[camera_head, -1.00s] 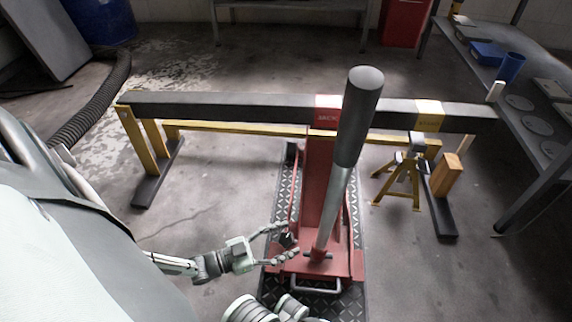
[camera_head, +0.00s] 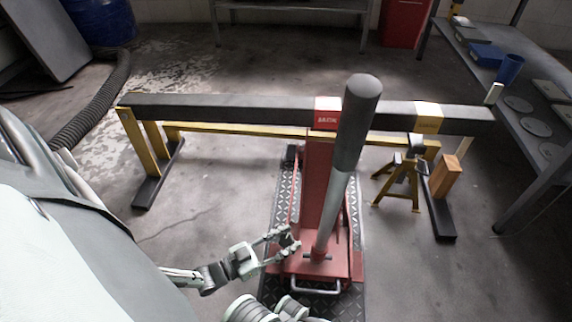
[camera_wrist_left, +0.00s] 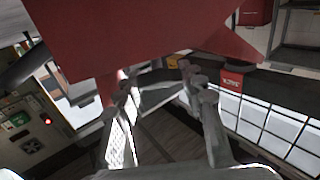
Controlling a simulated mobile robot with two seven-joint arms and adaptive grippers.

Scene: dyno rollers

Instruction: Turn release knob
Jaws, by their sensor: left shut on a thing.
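The red jack (camera_head: 330,268) stands on a black tread plate, with a long grey handle (camera_head: 345,160) rising from it, tilted to the right. In the left wrist view my two fingers (camera_wrist_left: 162,88) reach up beneath a red part of the jack (camera_wrist_left: 135,45). My right gripper is not in view.
A dark beam (camera_head: 230,107) on yellow stands crosses behind the jack. A small yellow jack stand (camera_head: 400,180) and an orange block (camera_head: 445,176) are to the right. A workbench (camera_head: 540,120) runs along the right edge.

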